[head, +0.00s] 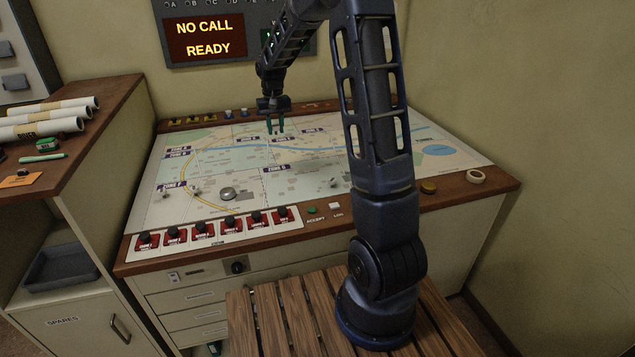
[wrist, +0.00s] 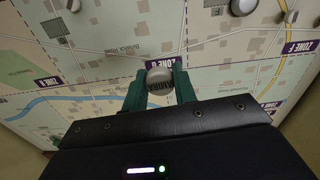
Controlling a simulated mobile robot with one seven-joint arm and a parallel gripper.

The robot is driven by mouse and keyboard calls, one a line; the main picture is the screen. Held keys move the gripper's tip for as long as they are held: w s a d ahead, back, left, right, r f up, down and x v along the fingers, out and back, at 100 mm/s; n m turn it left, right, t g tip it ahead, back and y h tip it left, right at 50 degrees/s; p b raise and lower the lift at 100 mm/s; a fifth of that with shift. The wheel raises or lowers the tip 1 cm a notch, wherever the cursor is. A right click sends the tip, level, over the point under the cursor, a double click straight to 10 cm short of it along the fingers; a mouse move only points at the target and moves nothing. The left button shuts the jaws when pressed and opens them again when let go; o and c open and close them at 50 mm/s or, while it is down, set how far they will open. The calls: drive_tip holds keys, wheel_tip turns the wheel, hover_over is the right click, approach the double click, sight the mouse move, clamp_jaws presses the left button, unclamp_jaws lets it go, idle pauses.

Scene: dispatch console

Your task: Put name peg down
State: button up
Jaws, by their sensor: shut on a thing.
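My gripper (head: 275,130) is over the upper middle of the map board (head: 300,205), its green fingers pointing down. In the wrist view, my gripper (wrist: 160,92) is shut on a pale round-topped peg (wrist: 159,77) with a dark ribbed or lettered band. I cannot read a name on it. The peg is too small to make out in the head view, and I cannot tell whether its foot touches the map. A purple zone label lies partly hidden behind it.
Red switches (head: 231,225) line the front edge. A tape roll (head: 475,176) lies at the right. The display (head: 205,38) reads NO CALL READY.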

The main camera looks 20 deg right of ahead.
sight(286, 180)
drive_tip(key=shift+m, duration=0.4)
drive_tip(key=f, duration=0.6)
drive_tip(key=d+f, duration=0.1)
drive_tip(key=f, duration=0.6)
drive_tip(key=d+f, duration=0.1)
drive_tip(key=f, duration=0.6)
drive_tip(key=shift+s+d, duration=0.15)
drive_tip(key=shift+f, duration=0.2)
drive_tip(key=o, duration=0.9)
drive_tip(key=shift+o, duration=0.2)
